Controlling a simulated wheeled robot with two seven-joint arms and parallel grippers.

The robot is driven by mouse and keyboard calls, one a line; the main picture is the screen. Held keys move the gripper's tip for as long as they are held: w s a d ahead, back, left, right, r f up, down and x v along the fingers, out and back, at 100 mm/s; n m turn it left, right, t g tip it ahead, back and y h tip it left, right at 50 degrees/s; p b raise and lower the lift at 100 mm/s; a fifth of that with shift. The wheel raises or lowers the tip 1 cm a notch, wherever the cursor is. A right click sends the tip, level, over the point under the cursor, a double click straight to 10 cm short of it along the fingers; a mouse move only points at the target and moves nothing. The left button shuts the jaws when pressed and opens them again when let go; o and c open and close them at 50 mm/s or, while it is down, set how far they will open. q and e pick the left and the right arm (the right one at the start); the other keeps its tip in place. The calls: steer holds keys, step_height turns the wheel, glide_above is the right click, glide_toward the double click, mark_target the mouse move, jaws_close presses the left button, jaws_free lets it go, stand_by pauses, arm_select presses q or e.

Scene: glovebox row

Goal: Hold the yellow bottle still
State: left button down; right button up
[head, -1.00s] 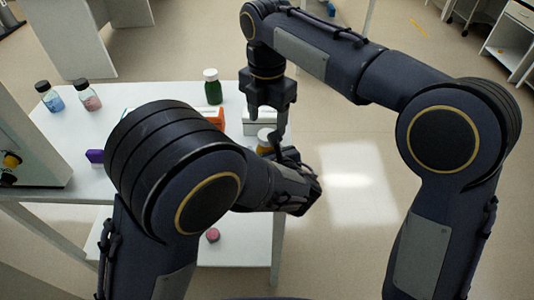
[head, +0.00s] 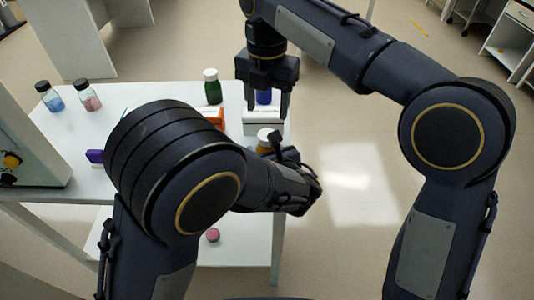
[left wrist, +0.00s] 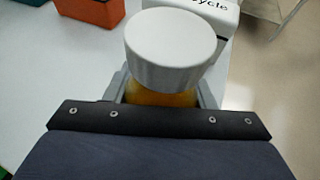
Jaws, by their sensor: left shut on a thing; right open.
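The yellow bottle (head: 263,148) has a white cap and stands near the right edge of the white table. In the left wrist view, its white cap (left wrist: 170,48) fills the upper middle, with a strip of yellow body below. My left gripper (left wrist: 163,96) is shut on the body below the cap; my left arm hides much of the bottle in the head view. My right gripper (head: 267,104) is open, pointing down behind the bottle and apart from it. A blue thing (head: 263,97) shows between its fingers.
A white box (head: 262,128) lettered "cycle" in the wrist view (left wrist: 210,12) sits just behind the bottle.

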mark_target(267, 131)
steer(key=shift+f, duration=4)
steer(key=shift+c, duration=0.2)
steer(key=c, duration=1)
steer(key=shift+o, duration=0.2)
steer(key=m, duration=0.3)
steer(key=shift+m, duration=0.3)
steer(key=o, duration=1.1)
steer(key=shift+r, duration=0.1)
